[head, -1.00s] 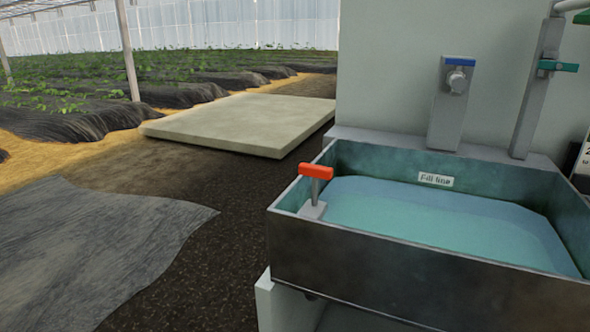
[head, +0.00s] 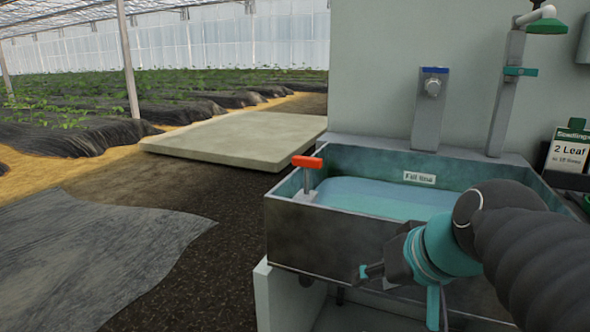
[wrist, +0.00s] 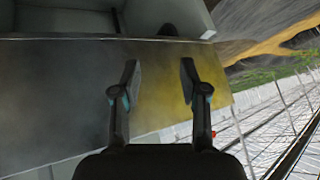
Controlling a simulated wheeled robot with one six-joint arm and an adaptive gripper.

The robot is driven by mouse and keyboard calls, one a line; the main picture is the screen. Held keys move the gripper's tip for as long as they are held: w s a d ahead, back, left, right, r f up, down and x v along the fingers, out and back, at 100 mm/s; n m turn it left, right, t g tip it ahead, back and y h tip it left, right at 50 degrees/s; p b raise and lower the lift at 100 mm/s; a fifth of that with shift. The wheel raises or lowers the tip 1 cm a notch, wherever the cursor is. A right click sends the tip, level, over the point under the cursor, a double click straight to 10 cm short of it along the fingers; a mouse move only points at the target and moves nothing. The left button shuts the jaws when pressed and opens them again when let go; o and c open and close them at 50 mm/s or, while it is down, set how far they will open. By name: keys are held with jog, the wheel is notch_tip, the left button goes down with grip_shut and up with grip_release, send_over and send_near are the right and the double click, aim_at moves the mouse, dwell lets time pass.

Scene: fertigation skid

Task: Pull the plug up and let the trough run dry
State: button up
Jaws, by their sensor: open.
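The plug's red T-shaped handle (head: 307,162) stands upright on a grey stem at the left end of the metal trough (head: 320,235). The trough holds blue-green water (head: 375,196), with its surface below the "Fill line" label (head: 420,178). My gripper (head: 368,271) is in front of the trough's front wall, lower than and to the right of the handle, and apart from it. In the wrist view my gripper (wrist: 160,72) has its fingers spread with nothing between them, facing the trough wall (wrist: 70,90). A small red spot (wrist: 213,134) beside the right finger may be the handle.
A blue-topped tap post (head: 431,105) and a pipe with a green lever (head: 519,72) stand behind the trough. The trough rests on a pale stand (head: 272,300).

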jog(key=w+a+r+n+t+y+b, duration=0.2)
jog(key=w+a+r+y+b, duration=0.15)
jog(key=w+r, duration=0.75)
jog(key=n+g+y+p, duration=0.2)
jog(key=n+g+y, duration=0.1)
jog(key=n+y, duration=0.75)
send_near(307, 158)
jog(key=shift+n+h, duration=0.25)
jog(key=shift+h, duration=0.15)
jog(key=x, duration=0.6)
jog(key=p+x, duration=0.1)
jog(key=x, duration=0.3)
jog(key=shift+r, duration=0.3)
grip_shut()
